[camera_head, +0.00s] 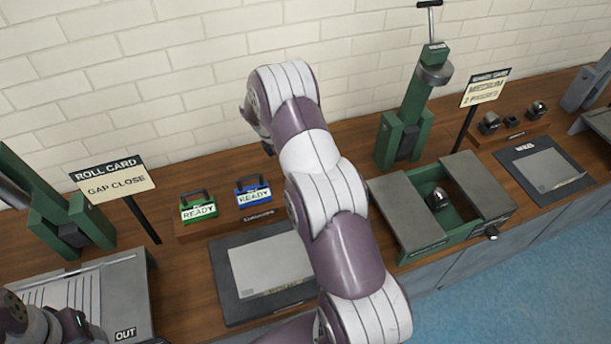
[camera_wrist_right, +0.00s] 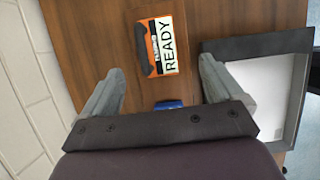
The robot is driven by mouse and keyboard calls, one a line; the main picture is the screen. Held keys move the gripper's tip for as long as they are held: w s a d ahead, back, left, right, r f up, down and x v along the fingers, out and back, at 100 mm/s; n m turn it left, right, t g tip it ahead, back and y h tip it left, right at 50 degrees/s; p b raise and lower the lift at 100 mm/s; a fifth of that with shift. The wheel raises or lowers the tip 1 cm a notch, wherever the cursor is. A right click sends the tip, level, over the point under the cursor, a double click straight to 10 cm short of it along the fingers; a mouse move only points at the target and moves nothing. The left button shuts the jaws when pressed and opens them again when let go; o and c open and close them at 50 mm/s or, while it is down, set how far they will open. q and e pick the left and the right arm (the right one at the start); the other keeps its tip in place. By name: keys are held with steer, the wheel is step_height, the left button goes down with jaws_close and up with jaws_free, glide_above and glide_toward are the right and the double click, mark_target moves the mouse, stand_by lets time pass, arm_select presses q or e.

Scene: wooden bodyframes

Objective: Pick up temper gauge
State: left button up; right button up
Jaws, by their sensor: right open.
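Which gauge is the temper gauge cannot be told by name. In the head view a green gauge (camera_head: 198,207) and a blue gauge (camera_head: 253,191), both labelled READY, stand on a wooden rack. In the right wrist view an orange gauge (camera_wrist_right: 149,51) labelled READY lies ahead between my fingers' lines; my arm hides it in the head view. The blue gauge (camera_wrist_right: 168,104) shows partly above the gripper's base edge. My right gripper (camera_wrist_right: 160,82) is open and empty, above the rack. My left arm's end (camera_head: 45,325) is at the lower left, its fingers unclear.
A dark-framed tray (camera_head: 233,308) lies in front of the rack. A "ROLL CARD" sign (camera_head: 115,180) reads GAP CLOSE. Green presses (camera_head: 400,125) stand at left and right. A green box (camera_head: 412,245) with grey plates holds a metal part. The brick wall (camera_head: 190,70) is close behind.

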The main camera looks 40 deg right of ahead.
steer(key=p+x, duration=0.1)
steer(key=x, duration=0.2)
steer(key=p+x, duration=0.1)
steer(key=x, duration=0.2)
steer(key=p+x, duration=0.1)
steer(key=x, duration=0.2)
steer(key=shift+w+a+f, duration=0.25)
steer(key=shift+f, duration=0.25)
steer(key=shift+d+f, duration=0.1)
steer(key=shift+f, duration=0.35)
steer(key=c, duration=1.2)
